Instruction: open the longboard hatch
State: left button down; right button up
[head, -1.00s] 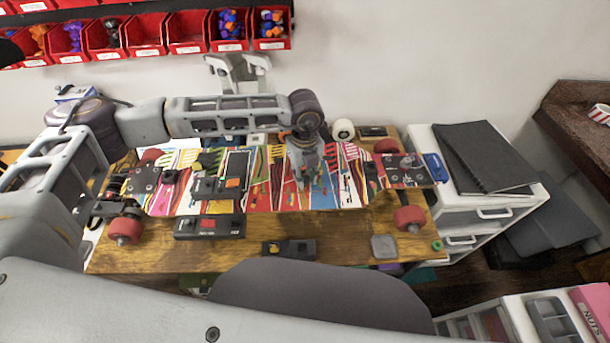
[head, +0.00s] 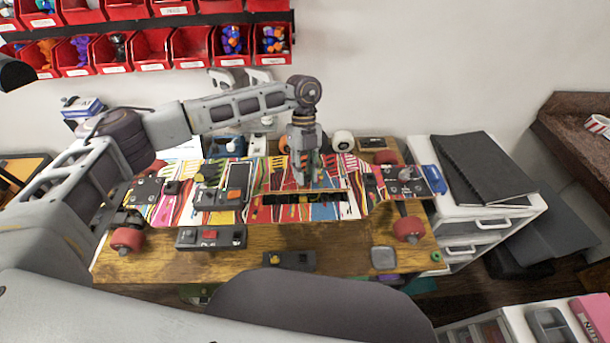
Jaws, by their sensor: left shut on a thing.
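The longboard (head: 168,205) lies wheels out on the wooden workbench, with a colourful striped deck. Its hatch (head: 330,178) is a striped panel near the middle, raised and tilted up at its near edge. Below it a dark opening (head: 305,206) shows the inside of the board, with small yellowish parts that are too small to make out. My left gripper (head: 301,174) points down at the raised panel and is shut on it. The fingertips partly blend into the panel's pattern. My right gripper is not in view.
Small dark modules (head: 211,238) lie on the bench (head: 340,250) in front of the board. A white drawer unit (head: 475,213) with a black notebook stands at the right. Red bins (head: 190,49) hang on the wall behind.

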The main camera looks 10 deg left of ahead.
pick_arm(q)
jog(key=shift+w+a+r+g, duration=0.15)
jog(key=shift+w+r+g, duration=0.7)
jog(key=shift+w+g, duration=0.15)
jog(key=shift+r+h, duration=0.1)
jog(key=shift+h, duration=0.2)
jog(key=c, duration=1.2)
grip_release()
jog(key=shift+o, duration=0.2)
jog(key=v, duration=1.2)
jog(key=shift+w, duration=0.2)
jog(key=shift+c, duration=0.4)
